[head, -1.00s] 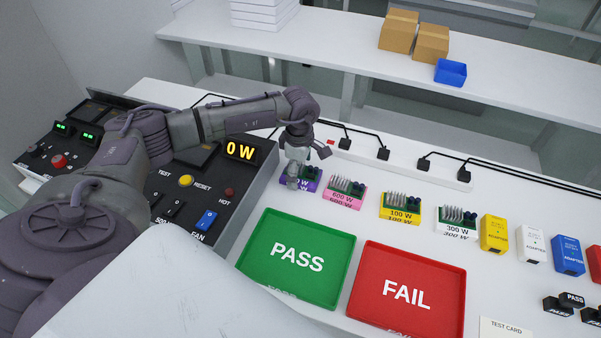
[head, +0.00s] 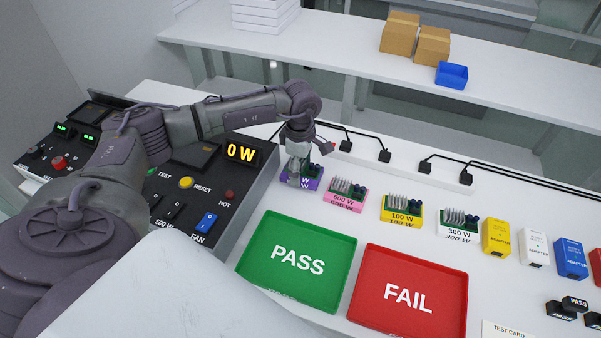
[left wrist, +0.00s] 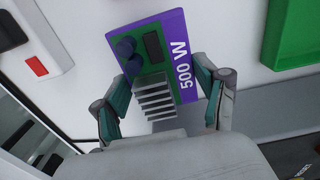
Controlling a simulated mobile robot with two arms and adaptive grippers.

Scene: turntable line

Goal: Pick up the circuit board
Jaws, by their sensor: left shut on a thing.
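The circuit board (head: 313,184) on its purple base is at the left end of the row of boards in the head view. In the left wrist view the same board (left wrist: 157,62) shows a "500 W" label, a metal heatsink and dark round parts. My left gripper (head: 294,180) is shut on it, with one finger on each side of the board in the left wrist view (left wrist: 163,88). Whether the board touches the table is hard to tell. My right gripper is not in view.
Boards marked 600 W (head: 345,196), 100 W (head: 402,210) and 300 W (head: 458,223) stand to the right. The green PASS tray (head: 262,270) and red FAIL tray (head: 360,300) lie in front. A dark control panel (head: 238,190) reading 0 W is at left.

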